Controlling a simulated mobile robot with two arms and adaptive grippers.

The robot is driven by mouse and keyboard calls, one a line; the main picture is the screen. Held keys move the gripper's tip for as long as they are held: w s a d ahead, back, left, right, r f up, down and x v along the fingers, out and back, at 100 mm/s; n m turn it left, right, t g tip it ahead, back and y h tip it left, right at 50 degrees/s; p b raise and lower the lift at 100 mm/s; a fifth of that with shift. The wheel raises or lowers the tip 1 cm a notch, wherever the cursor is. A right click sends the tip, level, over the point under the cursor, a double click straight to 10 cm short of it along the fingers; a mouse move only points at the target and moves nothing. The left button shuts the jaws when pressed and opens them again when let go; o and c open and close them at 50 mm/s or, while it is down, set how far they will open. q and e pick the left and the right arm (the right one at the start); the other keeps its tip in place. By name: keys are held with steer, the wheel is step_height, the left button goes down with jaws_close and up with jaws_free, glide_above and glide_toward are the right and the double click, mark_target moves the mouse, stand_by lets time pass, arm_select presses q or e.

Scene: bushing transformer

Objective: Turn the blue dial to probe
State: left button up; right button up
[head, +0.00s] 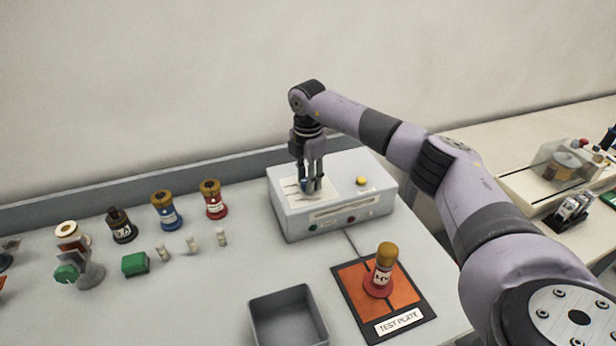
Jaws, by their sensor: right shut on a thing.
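The blue dial (303,184) is on the top of the white tester box (334,226), on a pale printed panel toward the left. Only a little blue shows between my fingers. My right gripper (311,189) points straight down from above and is shut on the dial. The dial's pointer and the marks around it are too small and too covered to read. My left gripper is not in view.
A yellow button (361,181) is on the box, right of the dial. An orange test plate (349,275) with a bushing (383,270) stands in front. A grey tray (287,318) is at the front. Several bushings, including a red one (214,199), stand left.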

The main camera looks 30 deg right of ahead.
steer(key=shift+m, duration=0.4)
steer(key=o, duration=1.1)
steer(key=shift+o, duration=0.2)
step_height(320, 180, up, 12)
stand_by(0.4)
